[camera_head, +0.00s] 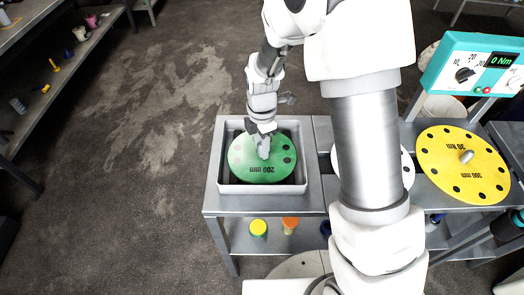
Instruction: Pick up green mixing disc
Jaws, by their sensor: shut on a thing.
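The green mixing disc (258,169) lies flat in a pale square tray (262,189) on the left part of the metal bench. It is marked "200 mm" and has dark holes near its right edge. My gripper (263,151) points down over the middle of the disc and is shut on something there. The fingertips and what they hold at the disc's centre are too small to make out clearly. I cannot tell whether the disc is lifted off the tray floor.
A white disc (407,168) is partly hidden behind my arm. Yellow (258,228) and orange (290,224) items stand on the lower shelf. Open floor lies left.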

